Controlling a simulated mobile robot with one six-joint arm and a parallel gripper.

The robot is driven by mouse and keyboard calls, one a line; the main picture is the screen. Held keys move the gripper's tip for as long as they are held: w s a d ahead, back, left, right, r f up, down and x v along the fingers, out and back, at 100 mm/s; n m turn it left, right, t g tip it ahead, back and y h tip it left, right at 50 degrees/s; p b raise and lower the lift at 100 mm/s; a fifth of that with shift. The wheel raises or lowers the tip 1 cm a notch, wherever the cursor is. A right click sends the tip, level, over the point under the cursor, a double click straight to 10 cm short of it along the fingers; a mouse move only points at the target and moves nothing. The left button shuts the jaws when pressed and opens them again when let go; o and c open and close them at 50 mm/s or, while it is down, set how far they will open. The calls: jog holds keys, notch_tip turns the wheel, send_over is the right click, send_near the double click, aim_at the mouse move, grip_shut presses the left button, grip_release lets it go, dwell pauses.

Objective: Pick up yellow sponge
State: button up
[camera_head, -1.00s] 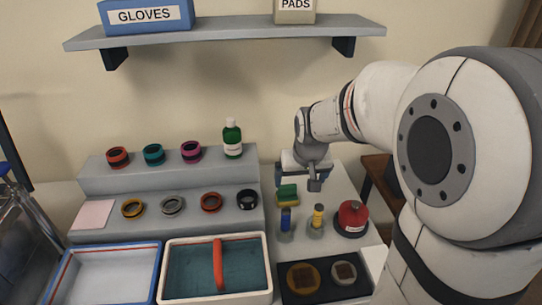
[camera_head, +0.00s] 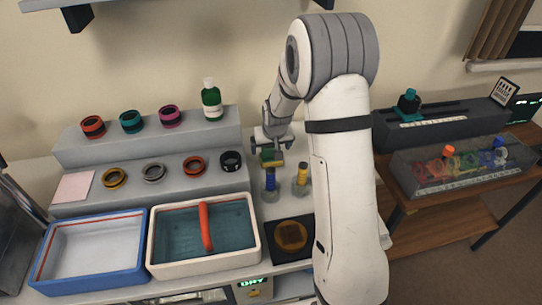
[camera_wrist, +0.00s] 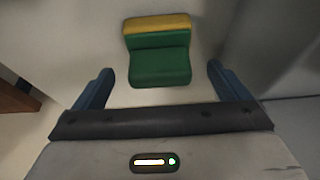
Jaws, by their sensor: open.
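The sponge (camera_wrist: 160,35) has a yellow layer and a green layer. In the wrist view it lies at the top middle on a pale surface, between and just beyond the two fingers. My gripper (camera_wrist: 157,80) is open, with a dark blue finger on each side and nothing between the tips. In the head view my gripper (camera_head: 268,149) is above the right side of the table, close over the sponge (camera_head: 272,160), which it partly hides. I cannot tell whether a finger touches the sponge.
A blue bottle (camera_head: 270,180) and a yellow bottle (camera_head: 302,176) stand just in front of the sponge. The grey step rack (camera_head: 215,182) with several rings is on the left. A cream tray (camera_head: 253,205) with teal liquid and a blue tray (camera_head: 140,262) are in front.

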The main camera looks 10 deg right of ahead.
jog(key=shift+x, duration=1.25)
jog(key=shift+c, duration=0.4)
jog(key=c, duration=1.1)
notch_tip(320, 180, up, 10)
jog(key=shift+r+b, duration=0.1)
jog(key=shift+b, duration=0.25)
jog(key=o, duration=0.6)
jog(key=c, duration=0.4)
